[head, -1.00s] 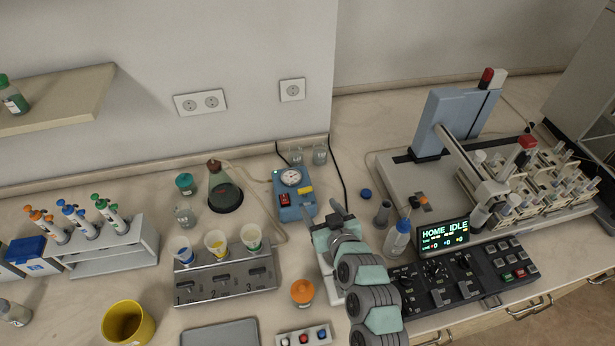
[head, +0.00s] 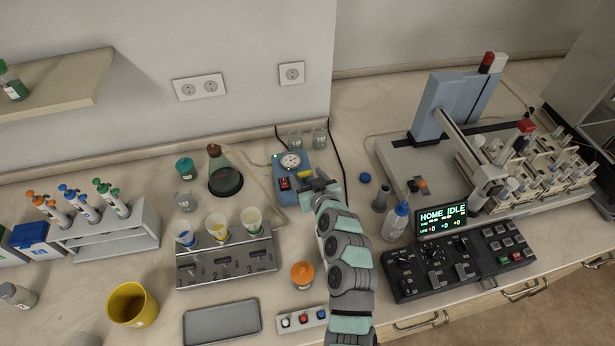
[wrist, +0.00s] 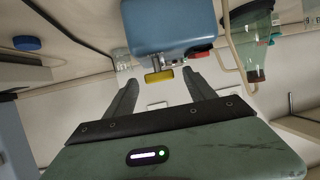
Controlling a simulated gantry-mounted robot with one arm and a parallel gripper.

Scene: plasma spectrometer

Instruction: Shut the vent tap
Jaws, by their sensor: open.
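The blue pump box (head: 291,186) stands near the back wall, with a round white gauge (head: 291,161) and a red switch (head: 285,184). The yellow handle (head: 305,175) on its right side looks like the vent tap. In the wrist view the yellow handle (wrist: 159,76) lies crosswise under the blue box (wrist: 170,28), a small metal stem behind it. My gripper (head: 316,186) is open at the right side of the box. In the wrist view its two dark fingers (wrist: 161,84) frame the yellow handle; I cannot tell whether they touch it.
A flask (head: 225,172) with a tube stands left of the box. A steel block (head: 227,256) with filter cups and an orange-capped jar (head: 303,274) are in front. Small glass beakers (head: 319,138) stand behind. A wash bottle (head: 397,222) and control panel (head: 458,258) are at right.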

